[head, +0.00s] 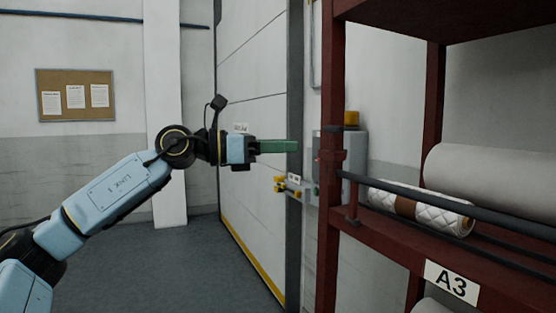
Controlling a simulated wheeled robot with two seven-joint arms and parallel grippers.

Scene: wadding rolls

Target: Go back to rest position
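My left arm reaches in from the lower left of the head view, stretched out toward the middle. My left gripper (292,146) points right, with its green fingers seen side-on in front of the large white door and its dark edge. The fingers overlap in this view, so I cannot tell whether they are open or shut. No roll shows at the fingers. A white quilted wadding roll (447,211) with a brown band lies on the rack shelf to the right, apart from the gripper. My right gripper is not in view.
A dark red rack (331,240) with a dark front rail and an A3 label (452,282) fills the right side. A larger plain roll (490,180) lies behind the quilted one. A grey control box (352,160) is on the wall behind. The floor (165,270) at left is clear.

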